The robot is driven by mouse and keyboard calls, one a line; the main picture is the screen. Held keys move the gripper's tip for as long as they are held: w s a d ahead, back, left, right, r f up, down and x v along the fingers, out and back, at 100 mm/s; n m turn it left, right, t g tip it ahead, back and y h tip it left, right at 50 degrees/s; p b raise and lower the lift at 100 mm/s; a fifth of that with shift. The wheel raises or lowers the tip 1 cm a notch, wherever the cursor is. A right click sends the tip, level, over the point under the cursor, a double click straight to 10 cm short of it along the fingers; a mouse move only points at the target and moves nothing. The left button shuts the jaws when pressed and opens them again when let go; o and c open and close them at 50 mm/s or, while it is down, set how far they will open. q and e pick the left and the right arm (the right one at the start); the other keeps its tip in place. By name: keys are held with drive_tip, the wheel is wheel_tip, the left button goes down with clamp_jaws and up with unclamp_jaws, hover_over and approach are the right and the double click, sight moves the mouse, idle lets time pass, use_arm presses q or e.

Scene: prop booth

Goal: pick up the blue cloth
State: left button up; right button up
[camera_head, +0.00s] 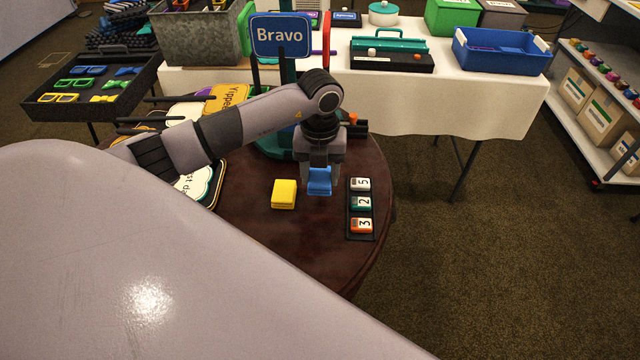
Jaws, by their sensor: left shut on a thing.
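The blue cloth (319,183) is a small folded piece over the round dark wooden table (262,228). My left gripper (320,172) points down from above and is shut on the blue cloth. I cannot tell whether the cloth still touches the table. A folded yellow cloth (284,194) lies on the table just left of it. My right gripper is not in view.
A dark tray with numbered blocks (361,203) sits right of the blue cloth. A blue "Bravo" sign (281,36) and paper signs (226,98) are behind and left. Behind stands a white-clothed table (450,105) with boxes. The round table's front is partly hidden by my own body.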

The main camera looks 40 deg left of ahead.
sight(319, 176)
use_arm(q)
wheel_tip(319, 176, up, 15)
idle(0.3)
drive_tip(key=o, duration=0.3)
drive_tip(key=shift+f, duration=0.1)
drive_tip(key=shift+c, duration=1.1)
